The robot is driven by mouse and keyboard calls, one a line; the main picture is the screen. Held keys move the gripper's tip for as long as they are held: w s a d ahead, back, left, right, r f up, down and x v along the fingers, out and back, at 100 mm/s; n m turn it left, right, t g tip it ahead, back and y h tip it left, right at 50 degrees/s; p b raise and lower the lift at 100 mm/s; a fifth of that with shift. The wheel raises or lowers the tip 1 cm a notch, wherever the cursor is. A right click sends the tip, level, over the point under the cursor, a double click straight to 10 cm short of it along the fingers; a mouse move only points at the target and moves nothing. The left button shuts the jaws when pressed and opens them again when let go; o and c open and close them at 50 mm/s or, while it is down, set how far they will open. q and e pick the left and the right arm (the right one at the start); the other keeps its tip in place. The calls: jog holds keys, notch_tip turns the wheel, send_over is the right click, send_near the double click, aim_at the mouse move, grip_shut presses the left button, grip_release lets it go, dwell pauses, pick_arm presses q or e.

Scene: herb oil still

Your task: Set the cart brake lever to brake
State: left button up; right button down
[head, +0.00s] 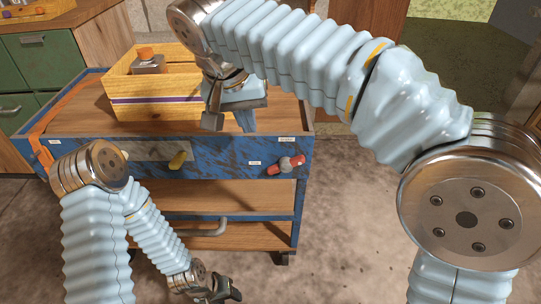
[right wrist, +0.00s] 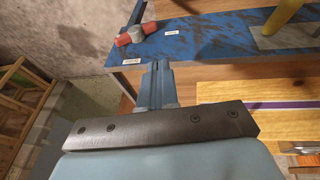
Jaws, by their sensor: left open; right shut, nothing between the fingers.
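The blue cart (head: 220,172) stands ahead of me with wooden shelves. On its front panel, toward the right end, is a lever with red ends and a grey middle (head: 287,166). It lies nearly level, its right end slightly higher. One small white label is above it and one to its left; I cannot read them. The lever also shows in the right wrist view (right wrist: 137,33). My right gripper (head: 247,126) is shut and empty, above the cart top, up and left of the lever. My left gripper (head: 230,292) is open and low in front of the cart, apart from it.
A yellow crate (head: 150,103) with an orange-capped bottle (head: 149,62) stands on the cart top, close to my right gripper. A yellow handle (head: 178,160) sticks out from the panel's middle. Green drawers (head: 25,60) are behind left. The floor right of the cart is clear.

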jog(key=b, duration=0.3)
send_over(271, 168)
jog(key=s+a, duration=0.1)
jog(key=f, duration=1.1)
jog(key=shift+a+f, duration=0.2)
jog(key=shift+f, duration=0.1)
jog(key=shift+d+f, duration=0.4)
jog(key=shift+f, duration=0.3)
